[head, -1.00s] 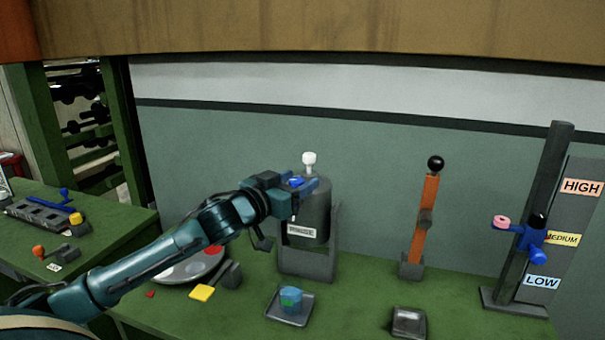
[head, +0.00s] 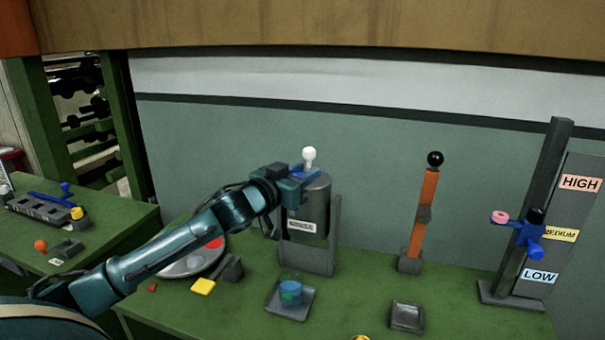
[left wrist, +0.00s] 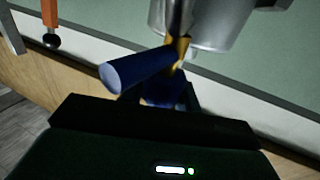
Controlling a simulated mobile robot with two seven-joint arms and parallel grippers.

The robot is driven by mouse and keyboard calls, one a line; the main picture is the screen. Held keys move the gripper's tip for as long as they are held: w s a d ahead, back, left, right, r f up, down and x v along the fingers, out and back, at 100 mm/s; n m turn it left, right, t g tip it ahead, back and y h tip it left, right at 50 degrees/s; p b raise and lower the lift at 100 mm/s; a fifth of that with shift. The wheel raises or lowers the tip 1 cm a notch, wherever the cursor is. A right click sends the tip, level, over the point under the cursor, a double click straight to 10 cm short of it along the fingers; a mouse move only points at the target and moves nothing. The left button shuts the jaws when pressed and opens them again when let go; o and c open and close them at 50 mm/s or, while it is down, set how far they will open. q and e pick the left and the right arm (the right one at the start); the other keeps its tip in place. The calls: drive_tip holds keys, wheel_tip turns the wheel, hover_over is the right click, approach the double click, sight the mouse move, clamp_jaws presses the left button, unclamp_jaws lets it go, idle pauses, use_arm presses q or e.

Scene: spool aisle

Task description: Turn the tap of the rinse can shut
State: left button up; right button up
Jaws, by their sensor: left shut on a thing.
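The rinse can (head: 318,212) is a grey cylinder with a white label and a white knob on top, held in a grey stand at the back of the green bench. A bit of blue tap (head: 298,173) also shows in the head view. My left gripper (head: 297,182) is at the can's upper front, shut on the tap. Its fingertips partly hide the tap. My right gripper is not in view.
An empty tray (head: 407,317), an orange lever (head: 423,215) and a post with a blue slider (head: 530,236) stand to the right. A round plate (head: 175,268) lies left.

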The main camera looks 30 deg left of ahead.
use_arm(q)
drive_tip(key=shift+c, duration=1.2)
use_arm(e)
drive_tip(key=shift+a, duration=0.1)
